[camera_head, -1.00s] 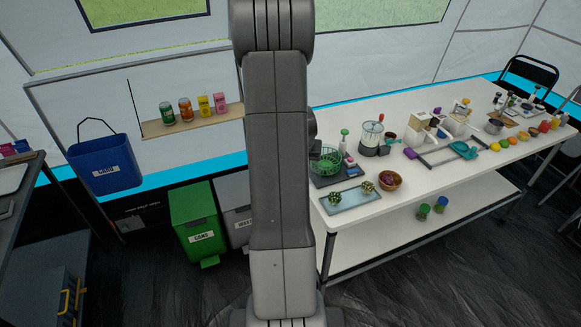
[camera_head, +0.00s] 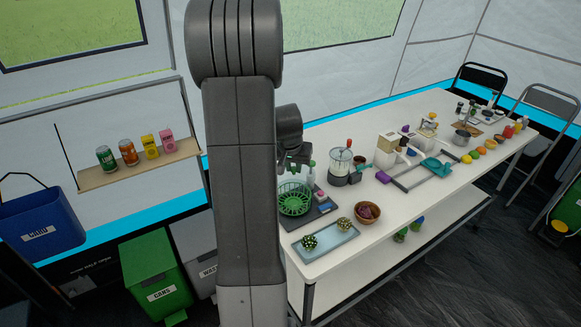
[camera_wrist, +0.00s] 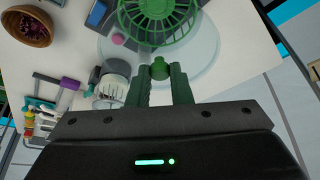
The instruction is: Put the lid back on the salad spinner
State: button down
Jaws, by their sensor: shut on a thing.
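The salad spinner's green slotted basket (camera_head: 295,200) stands on the near left end of the white table. It also shows at the top of the wrist view (camera_wrist: 158,22). My gripper (camera_wrist: 161,76) is shut on the green knob of the clear round lid (camera_wrist: 205,72). In the wrist view the lid's pale disc spreads around the fingers and partly overlaps the basket in the picture. In the head view my gripper (camera_head: 299,158) is just above and behind the basket, partly hidden by my arm, and the lid cannot be made out. I cannot tell whether lid and spinner touch.
A blue-grey tray (camera_head: 336,253) with two round patterned items lies in front of the spinner. A wooden bowl (camera_head: 367,213) and a clear-jarred appliance (camera_head: 340,163) stand to its right. More items crowd the table further right. Bins stand at the left on the floor.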

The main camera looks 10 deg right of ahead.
aim_at(292, 177)
jog(key=shift+f+b, duration=2.1)
jog(key=shift+f, duration=0.95)
jog(key=shift+b, duration=0.35)
jog(key=shift+f+b, duration=0.15)
jog(key=shift+b, duration=0.35)
dwell(0.4)
jog(key=c, duration=1.2)
grip_release()
jog(key=shift+c, duration=0.2)
jog(key=shift+o, duration=0.5)
jog(key=o, duration=0.4)
